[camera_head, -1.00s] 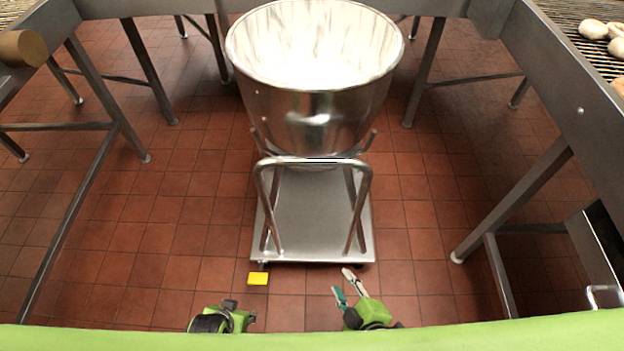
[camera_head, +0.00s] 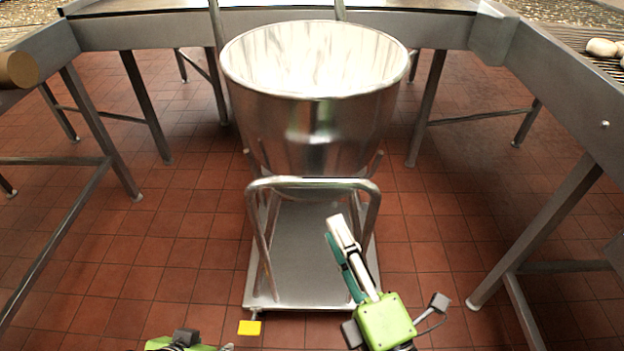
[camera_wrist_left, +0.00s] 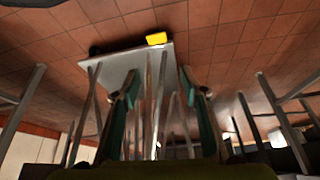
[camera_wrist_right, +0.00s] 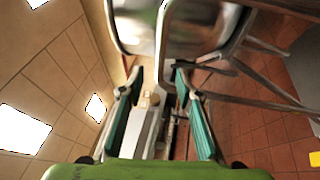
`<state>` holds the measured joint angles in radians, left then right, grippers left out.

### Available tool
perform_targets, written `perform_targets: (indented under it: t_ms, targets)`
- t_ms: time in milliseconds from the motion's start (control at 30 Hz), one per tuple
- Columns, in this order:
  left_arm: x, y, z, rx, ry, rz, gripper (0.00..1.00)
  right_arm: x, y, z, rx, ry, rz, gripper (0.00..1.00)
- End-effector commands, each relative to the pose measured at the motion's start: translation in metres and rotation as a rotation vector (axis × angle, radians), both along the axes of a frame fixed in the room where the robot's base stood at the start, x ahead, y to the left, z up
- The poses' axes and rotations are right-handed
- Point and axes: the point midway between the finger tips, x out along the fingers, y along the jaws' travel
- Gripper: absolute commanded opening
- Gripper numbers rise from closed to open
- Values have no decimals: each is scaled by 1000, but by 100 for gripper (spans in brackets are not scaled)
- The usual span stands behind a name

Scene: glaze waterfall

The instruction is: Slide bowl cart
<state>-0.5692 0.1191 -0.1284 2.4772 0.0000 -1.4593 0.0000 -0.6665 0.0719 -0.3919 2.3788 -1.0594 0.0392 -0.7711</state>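The bowl cart (camera_head: 312,292) stands ahead on the floor, with a flat steel platform and a bent tube handle (camera_head: 312,183) on its near side. A large, shiny steel bowl (camera_head: 310,125) sits in it. My right gripper (camera_head: 332,228) is over the near part of the cart, just below the handle's right half in the picture. Its fingers are apart with nothing between them in the right wrist view (camera_wrist_right: 158,75). My left gripper shows only partly at the bottom edge of the head view. In the left wrist view (camera_wrist_left: 158,75) its fingers are open, with the cart beyond.
A yellow pedal-like piece (camera_head: 250,328) sticks out at the cart's near left corner. Steel counters on legs surround the cart at the left, back and right (camera_head: 560,90). A tan round object (camera_head: 17,70) rests on the left counter. Red tile floor is clear beside the cart.

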Motion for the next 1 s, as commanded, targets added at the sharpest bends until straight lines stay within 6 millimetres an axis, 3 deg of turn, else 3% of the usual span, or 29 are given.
perform_targets:
  t_ms: [100, 267, 433, 700, 1000]
  targets:
    - [-24, 7, -3, 20, 95, 8, 40, 11, 4, 5, -1, -3, 2, 32]
    - [-33, 9, 5, 26, 131, 11, 40, 37, 14, 11, -2, -4, 2, 32]
    - [-32, 9, 12, 26, 127, 10, 40, 64, 24, 16, -1, -3, 1, 32]
    - [-28, 8, 0, 26, 136, 10, 40, 100, 37, 20, 0, 0, 0, 32]
    - [-26, 8, -8, 26, 139, 10, 40, 110, 41, 21, 1, 3, 0, 32]
